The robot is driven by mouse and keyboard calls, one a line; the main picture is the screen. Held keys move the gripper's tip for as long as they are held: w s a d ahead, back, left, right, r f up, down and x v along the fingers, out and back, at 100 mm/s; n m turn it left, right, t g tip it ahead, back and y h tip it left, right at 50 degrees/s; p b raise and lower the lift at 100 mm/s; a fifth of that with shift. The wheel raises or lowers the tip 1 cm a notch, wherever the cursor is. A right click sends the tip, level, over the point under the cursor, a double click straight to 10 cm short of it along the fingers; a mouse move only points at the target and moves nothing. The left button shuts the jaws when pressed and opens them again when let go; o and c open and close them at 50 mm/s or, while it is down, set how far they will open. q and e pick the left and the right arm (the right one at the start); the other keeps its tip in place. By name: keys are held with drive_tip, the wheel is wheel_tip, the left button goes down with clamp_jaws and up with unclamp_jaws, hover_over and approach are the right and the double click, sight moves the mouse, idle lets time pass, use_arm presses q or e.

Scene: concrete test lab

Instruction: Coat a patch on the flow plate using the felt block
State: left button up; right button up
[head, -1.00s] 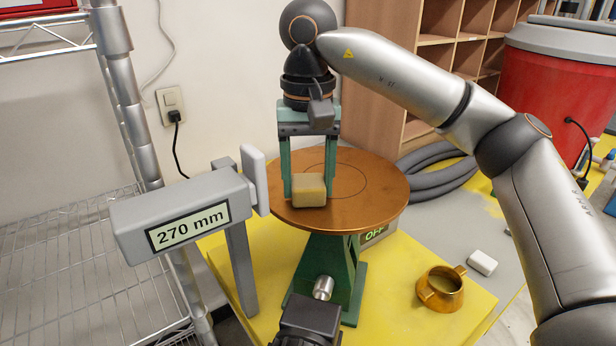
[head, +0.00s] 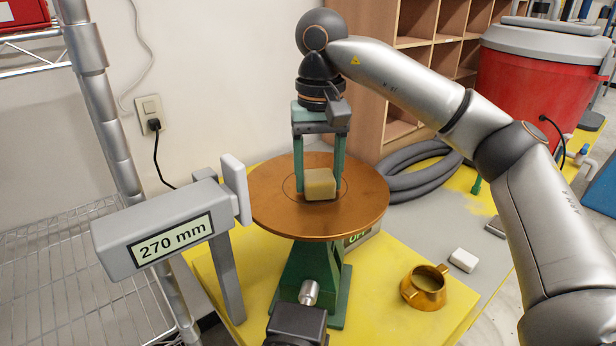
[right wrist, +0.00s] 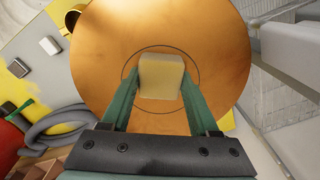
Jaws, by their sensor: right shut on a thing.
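The flow plate (head: 270,212) is a round copper-coloured disc on a green stand, with a thin circle marked at its middle. It also shows in the right wrist view (right wrist: 215,45). My right gripper (head: 320,186) points down over the plate, its green fingers shut on the pale tan felt block (head: 320,183). In the right wrist view the felt block (right wrist: 161,76) sits between the fingertips and lies over the marked circle. It is at or very near the plate surface; I cannot tell whether it touches. The plate under it is hidden. My left gripper is not in view.
A grey gauge reading 270 mm (head: 170,240) stands at the plate's left edge. A brass ring mould (head: 425,290) and a small white block (head: 463,260) lie at right. A grey hose (head: 415,172) coils behind the plate. A wire shelf (head: 50,270) is at left.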

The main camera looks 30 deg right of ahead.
sight(274, 194)
drive_tip(key=shift+w+d+f, duration=0.1)
drive_tip(key=shift+w+d, duration=0.05)
drive_tip(key=shift+d, duration=1)
drive_tip(key=shift+w+d, duration=0.1)
drive_tip(key=shift+d, duration=1)
drive_tip(key=shift+w+d, duration=0.15)
drive_tip(key=shift+d, duration=0.7)
drive_tip(key=shift+w+d, duration=0.1)
drive_tip(key=shift+d, duration=0.75)
drive_tip(key=shift+w+a, duration=0.2)
drive_tip(key=shift+w, duration=0.9)
drive_tip(key=shift+s+a, duration=0.3)
drive_tip(key=shift+a, duration=1.95)
drive_tip(key=shift+s+a, duration=0.35)
drive_tip(key=shift+a, duration=1.95)
drive_tip(key=shift+s+a, duration=0.3)
drive_tip(key=shift+a, duration=1.95)
drive_tip(key=shift+w+a, duration=0.2)
drive_tip(key=shift+w, duration=0.85)
drive_tip(key=shift+w+d, duration=0.35)
drive_tip(key=shift+d, duration=1.95)
drive_tip(key=shift+w+d, duration=0.3)
drive_tip(key=shift+d, duration=2)
drive_tip(key=shift+w+d, duration=0.35)
drive_tip(key=shift+d, duration=1.95)
drive_tip(key=shift+r, duration=0.2)
drive_tip(key=shift+a+r, duration=0.1)
drive_tip(key=shift+r, duration=2.85)
